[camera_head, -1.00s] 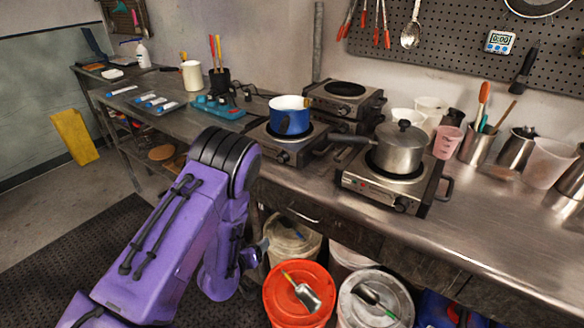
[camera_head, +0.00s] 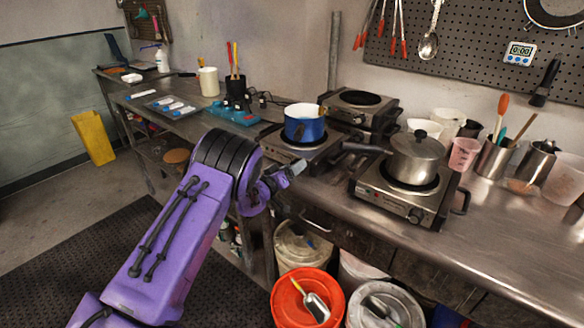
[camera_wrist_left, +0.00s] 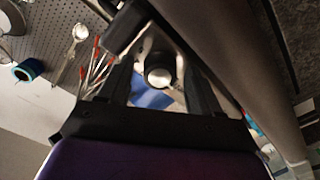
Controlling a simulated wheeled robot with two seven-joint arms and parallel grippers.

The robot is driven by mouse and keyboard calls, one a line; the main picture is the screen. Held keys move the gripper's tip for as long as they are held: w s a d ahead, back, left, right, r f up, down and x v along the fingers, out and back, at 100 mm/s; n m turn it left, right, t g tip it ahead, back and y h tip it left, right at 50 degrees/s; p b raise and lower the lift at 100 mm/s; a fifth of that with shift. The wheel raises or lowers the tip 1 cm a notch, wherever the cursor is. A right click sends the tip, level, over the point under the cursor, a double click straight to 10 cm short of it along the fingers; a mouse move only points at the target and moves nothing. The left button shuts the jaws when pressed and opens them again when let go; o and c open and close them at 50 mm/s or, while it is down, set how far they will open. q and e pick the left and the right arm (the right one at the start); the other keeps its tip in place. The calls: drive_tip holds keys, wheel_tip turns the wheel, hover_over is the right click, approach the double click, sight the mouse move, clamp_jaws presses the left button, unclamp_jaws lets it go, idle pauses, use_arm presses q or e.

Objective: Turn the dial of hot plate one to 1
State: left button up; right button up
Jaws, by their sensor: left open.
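The hot plate with the blue pot (camera_head: 304,124) is the left one at the counter's front edge; its steel body (camera_head: 283,142) is partly visible. My left gripper (camera_head: 291,170) is at its front, just off the counter edge, and covers part of that front in the head view. In the left wrist view, a round dark dial with a bright face (camera_wrist_left: 160,74) shows between the two open fingers, with a blue patch beside it. I cannot tell whether the fingers touch it. The dial's setting cannot be read. The right gripper is not in view.
A second hot plate (camera_head: 395,204) with a steel saucepan (camera_head: 416,158) stands to the right, its handle reaching toward the blue pot. Another hot plate (camera_head: 357,104) sits behind. An orange bucket (camera_head: 307,297) and other buckets stand below the counter. Bare counter (camera_head: 500,240) lies at the right.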

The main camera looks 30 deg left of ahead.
use_arm(q)
drive_tip(key=c, duration=1)
drive_tip(key=shift+c, duration=0.2)
drive_tip(key=m+b, duration=0.2)
drive_tip(key=m, duration=0.1)
drive_tip(key=shift+f+m, duration=0.1)
drive_tip(key=shift+m, duration=0.2)
drive_tip(key=shift+m+b, duration=1.05)
drive_tip(key=shift+m, duration=0.65)
